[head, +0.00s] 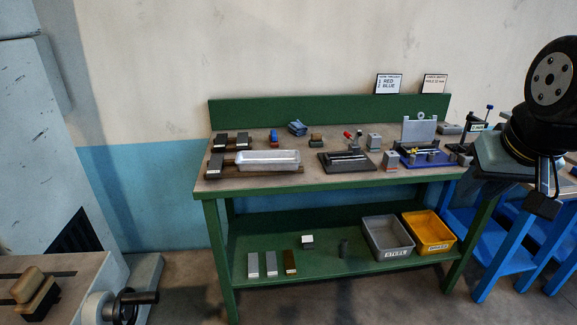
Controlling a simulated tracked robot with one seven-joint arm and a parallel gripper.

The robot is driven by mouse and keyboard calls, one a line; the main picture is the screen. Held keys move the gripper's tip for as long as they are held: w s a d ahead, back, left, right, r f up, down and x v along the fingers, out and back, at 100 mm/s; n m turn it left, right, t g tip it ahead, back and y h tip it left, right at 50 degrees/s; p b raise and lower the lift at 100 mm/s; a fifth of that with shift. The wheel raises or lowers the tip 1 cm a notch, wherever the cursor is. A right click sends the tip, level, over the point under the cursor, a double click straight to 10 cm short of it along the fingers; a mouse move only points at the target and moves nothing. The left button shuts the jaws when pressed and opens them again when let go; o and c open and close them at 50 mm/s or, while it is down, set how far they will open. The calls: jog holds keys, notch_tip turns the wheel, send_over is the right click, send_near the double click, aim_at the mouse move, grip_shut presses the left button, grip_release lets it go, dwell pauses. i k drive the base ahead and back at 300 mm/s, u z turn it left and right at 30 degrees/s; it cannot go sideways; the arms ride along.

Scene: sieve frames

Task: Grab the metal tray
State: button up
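The metal tray (267,158) is a shallow, silver, rectangular tray on the left half of the green workbench's top. It looks empty and rests near the front edge, on or against brown strips. My arm comes in at the right edge of the head view. My gripper (544,204) appears as a small dark end hanging down there, far to the right of the tray and apart from it. Its fingers are too dark and small to tell whether they are open or shut.
A blue fixture (427,158) and small parts fill the bench's right. Grey (387,237) and yellow bins (429,232) sit on the lower shelf. A machine (60,285) stands lower left.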

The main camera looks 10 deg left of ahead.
aim_at(269, 160)
jog(key=u, duration=0.15)
jog(key=i, duration=0.9)
jog(key=z, duration=0.05)
